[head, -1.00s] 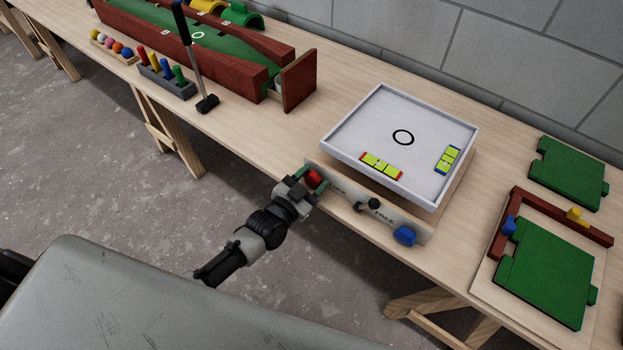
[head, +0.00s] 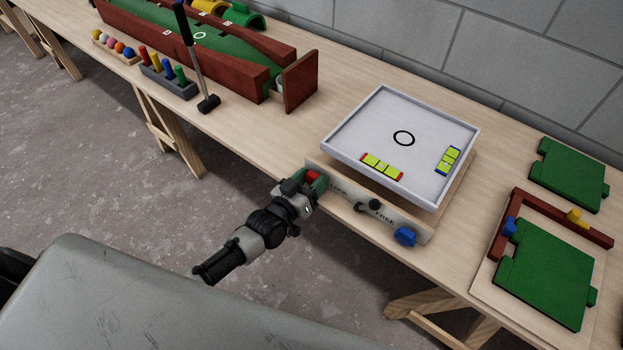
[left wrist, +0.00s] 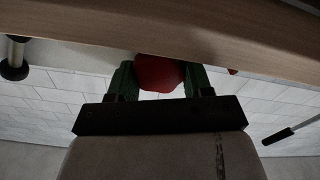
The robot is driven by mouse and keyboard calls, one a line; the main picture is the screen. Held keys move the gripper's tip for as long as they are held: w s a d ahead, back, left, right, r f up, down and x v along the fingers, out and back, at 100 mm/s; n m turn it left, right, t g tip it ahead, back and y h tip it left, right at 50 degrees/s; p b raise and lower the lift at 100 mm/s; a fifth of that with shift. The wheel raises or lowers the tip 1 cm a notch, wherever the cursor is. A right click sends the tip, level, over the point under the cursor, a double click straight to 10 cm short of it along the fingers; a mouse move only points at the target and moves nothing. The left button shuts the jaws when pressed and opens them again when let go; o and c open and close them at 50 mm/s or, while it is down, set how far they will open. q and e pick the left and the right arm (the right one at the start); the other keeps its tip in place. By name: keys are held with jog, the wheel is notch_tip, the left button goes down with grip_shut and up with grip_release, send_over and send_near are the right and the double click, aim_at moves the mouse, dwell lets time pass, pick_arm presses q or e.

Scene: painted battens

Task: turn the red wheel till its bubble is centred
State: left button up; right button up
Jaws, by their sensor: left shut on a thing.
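The red wheel (head: 313,175) is on the left of the front board of a white tilting tray (head: 350,134). My left gripper (head: 317,182) is shut on it, and its body hides part of the wheel. In the left wrist view the red wheel (left wrist: 160,73) sits between the two green fingers. The red-ended vial (head: 382,167) lies along the tray's front edge; its bubble is too small to place surely. A blue-ended vial (head: 447,160) lies near the right edge. My right gripper is out of view.
A blue wheel (head: 405,237) and a dark knob (head: 375,206) are on the same board, right of my gripper. Green panels (head: 545,272) lie right. Bare bench lies left of the tray.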

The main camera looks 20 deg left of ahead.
pick_arm(q)
jog(key=shift+f, duration=0.1)
dwell(0.3)
jog(key=o, duration=0.9)
jog(key=v, duration=1)
jog(key=shift+s+a+p, duration=0.15)
jog(key=shift+s+p, duration=0.2)
jog(key=shift+s, duration=0.05)
jog(key=s+a+f+g+y+p, duration=0.2)
jog(key=s+f+g, duration=0.15)
jog(key=f, duration=0.45)
jog(key=s+a+f+g+y+p, duration=0.25)
jog(key=s+f, duration=0.25)
jog(key=f, duration=0.4)
jog(key=s+f+g+p, duration=0.1)
jog(key=s+f+g, duration=0.2)
jog(key=s, duration=0.5)
jog(key=s+f+m+g+y+p, duration=0.1)
jog(key=s+f+g+p, duration=0.1)
jog(key=s, duration=0.7)
jog(key=s+f+g+p, duration=0.1)
jog(key=s+f+g, duration=0.4)
jog(key=s, duration=0.3)
jog(key=shift+s+a+f+m+y, duration=0.2)
jog(key=shift+s+f+m+y, duration=0.2)
jog(key=shift+f, duration=0.2)
